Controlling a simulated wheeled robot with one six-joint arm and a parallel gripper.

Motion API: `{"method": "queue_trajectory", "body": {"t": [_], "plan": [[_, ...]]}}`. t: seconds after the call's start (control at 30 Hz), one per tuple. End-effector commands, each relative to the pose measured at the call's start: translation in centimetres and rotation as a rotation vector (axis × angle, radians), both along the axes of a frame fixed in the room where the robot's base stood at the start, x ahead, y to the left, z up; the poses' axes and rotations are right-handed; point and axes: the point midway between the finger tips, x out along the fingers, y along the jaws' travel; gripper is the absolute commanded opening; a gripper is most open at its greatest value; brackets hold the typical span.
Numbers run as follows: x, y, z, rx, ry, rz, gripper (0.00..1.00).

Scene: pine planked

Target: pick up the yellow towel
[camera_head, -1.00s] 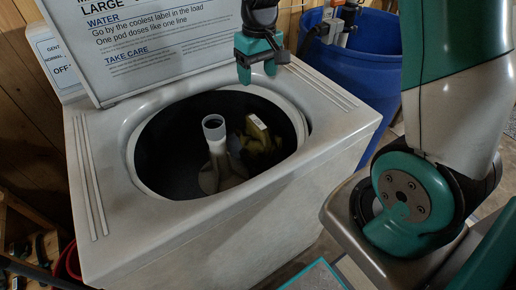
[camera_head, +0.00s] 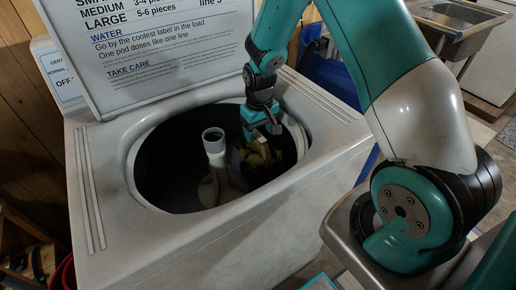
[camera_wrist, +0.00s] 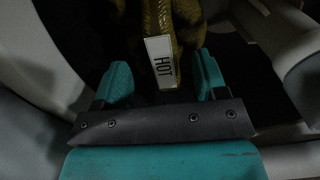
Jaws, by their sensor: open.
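The yellow towel (camera_head: 262,158) lies crumpled inside the washer's dark drum, right of the central agitator (camera_head: 214,160). In the wrist view the towel (camera_wrist: 188,35) looks olive-yellow and bears a white label reading "HOT" (camera_wrist: 160,62). My gripper (camera_head: 262,134) is inside the washer opening, just above the towel, pointing down. In the wrist view my gripper (camera_wrist: 162,82) is open, its teal fingers on either side of the label. I cannot tell whether the fingers touch the cloth. Part of the towel is hidden behind my gripper.
The white washer (camera_head: 200,245) has a round-cornered opening whose rim surrounds my gripper. Its raised lid (camera_head: 150,60) carries printed instructions and stands behind the opening.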

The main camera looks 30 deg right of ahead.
Motion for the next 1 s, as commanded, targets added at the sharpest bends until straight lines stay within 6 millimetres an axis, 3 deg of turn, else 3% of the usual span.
{"method": "queue_trajectory", "body": {"t": [0.2,0.47,0.5,0.77,1.0], "plan": [[0.4,0.3,-3.0,0.000,0.003,0.000,0.66],[0.4,0.3,-3.5,0.000,0.000,0.000,0.66],[0.4,0.3,-3.5,0.000,0.000,0.000,0.64],[0.4,0.3,-3.4,0.000,0.000,0.000,0.04],[0.4,0.3,-3.3,0.000,-0.001,0.000,0.03]]}}
